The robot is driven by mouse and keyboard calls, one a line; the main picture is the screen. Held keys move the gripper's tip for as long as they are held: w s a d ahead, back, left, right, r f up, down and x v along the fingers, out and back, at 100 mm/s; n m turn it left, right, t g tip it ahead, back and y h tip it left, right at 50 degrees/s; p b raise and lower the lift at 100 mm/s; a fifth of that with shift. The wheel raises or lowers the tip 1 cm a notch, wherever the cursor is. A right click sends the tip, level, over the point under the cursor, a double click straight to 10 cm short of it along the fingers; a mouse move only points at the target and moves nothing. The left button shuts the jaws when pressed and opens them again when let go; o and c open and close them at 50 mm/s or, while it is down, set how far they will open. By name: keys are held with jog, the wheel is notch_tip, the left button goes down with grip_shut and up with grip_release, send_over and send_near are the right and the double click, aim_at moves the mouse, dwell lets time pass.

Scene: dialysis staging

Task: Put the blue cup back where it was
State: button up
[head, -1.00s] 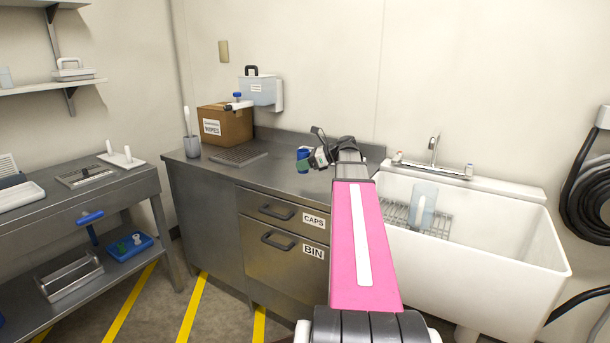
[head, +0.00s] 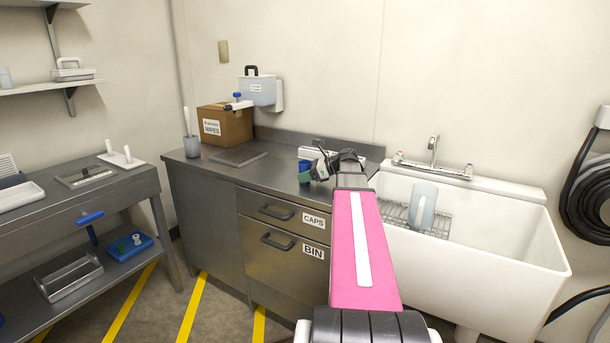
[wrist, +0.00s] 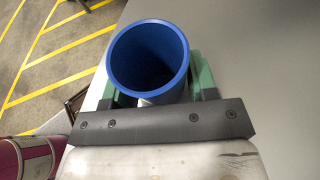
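The blue cup (head: 304,165) is upright at the right part of the steel counter (head: 225,175), near its front edge. I cannot tell whether its base touches the counter. My gripper (head: 308,174) is at the cup, with its green fingers on either side. In the wrist view I look down into the open, empty-looking cup (wrist: 150,50). The gripper's green fingers (wrist: 158,88) close around its sides and appear to touch it. The cup's lower part is hidden.
A cardboard wipes box (head: 225,124), a grey holder (head: 192,147) and a drain grate (head: 238,156) are on the counter's left. A white item (head: 318,153) lies behind the gripper. A white sink (head: 475,245) adjoins on the right. The counter's middle is clear.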

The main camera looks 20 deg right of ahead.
jog(key=shift+o, duration=0.9)
jog(key=shift+r, duration=0.2)
jog(key=v, duration=1.2)
jog(key=shift+s+f, duration=0.1)
